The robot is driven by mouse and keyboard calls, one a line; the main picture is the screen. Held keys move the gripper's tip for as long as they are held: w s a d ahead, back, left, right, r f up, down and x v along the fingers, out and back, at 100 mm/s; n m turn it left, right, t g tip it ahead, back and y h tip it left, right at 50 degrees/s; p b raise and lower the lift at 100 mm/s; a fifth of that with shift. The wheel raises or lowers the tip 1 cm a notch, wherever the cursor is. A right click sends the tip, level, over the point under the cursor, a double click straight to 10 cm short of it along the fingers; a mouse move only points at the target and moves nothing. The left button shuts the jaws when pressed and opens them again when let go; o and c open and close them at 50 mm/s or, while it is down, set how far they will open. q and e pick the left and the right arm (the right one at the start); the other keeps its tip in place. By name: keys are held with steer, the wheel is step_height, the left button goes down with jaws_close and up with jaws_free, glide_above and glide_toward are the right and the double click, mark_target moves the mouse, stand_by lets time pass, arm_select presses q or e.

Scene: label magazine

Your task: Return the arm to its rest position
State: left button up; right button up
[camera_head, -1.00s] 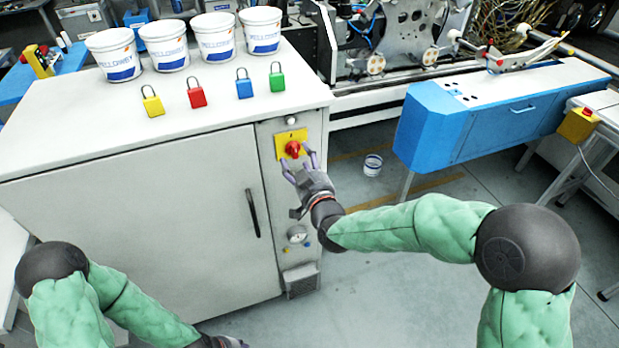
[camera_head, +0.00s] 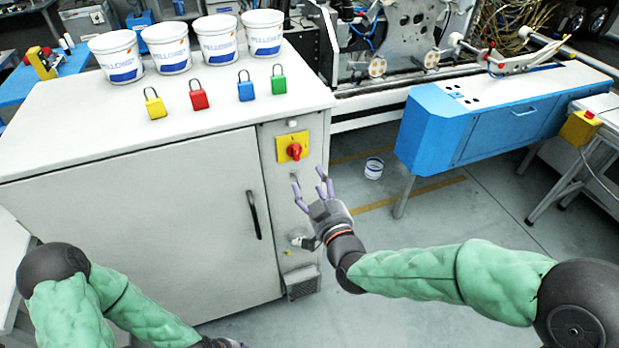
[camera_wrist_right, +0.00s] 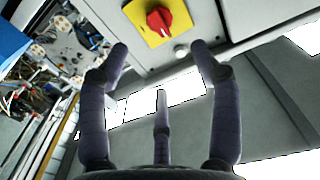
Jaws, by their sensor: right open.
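My right gripper (camera_head: 312,192) is open and empty in the head view, in front of the cabinet's right side panel and below the red rotary switch (camera_head: 294,151) on its yellow plate. In the right wrist view its fingers (camera_wrist_right: 160,75) are spread with nothing between them. The switch (camera_wrist_right: 159,20) shows there past the fingertips, apart from them. My left arm comes in at the lower left of the head view; only a dark bit of its gripper (camera_head: 225,343) shows at the bottom edge, and its fingers are hidden.
The white cabinet (camera_head: 130,215) fills the left, with a black door handle (camera_head: 254,214). On its top stand several white buckets (camera_head: 219,38) and padlocks in yellow (camera_head: 155,103), red, blue and green. A blue machine bench (camera_head: 440,130) is at right. Floor between is mostly clear, with a small bucket (camera_head: 374,168).

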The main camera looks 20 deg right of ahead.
steer(key=s+a+f+m+g+y+p, duration=0.2)
steer(key=f+g, duration=0.7)
steer(key=f, duration=1.4)
steer(key=s+a+f+g, duration=0.3)
steer(key=s+f+g, duration=0.1)
steer(key=s+f, duration=0.4)
steer(key=s+a+f+m+g+y+p, duration=0.1)
steer(key=s+a+f+g, duration=0.2)
steer(key=s+f, duration=0.6)
steer(key=shift+s+f+g, duration=0.15)
steer(key=shift+s+g, duration=0.15)
steer(key=shift+g, duration=0.5)
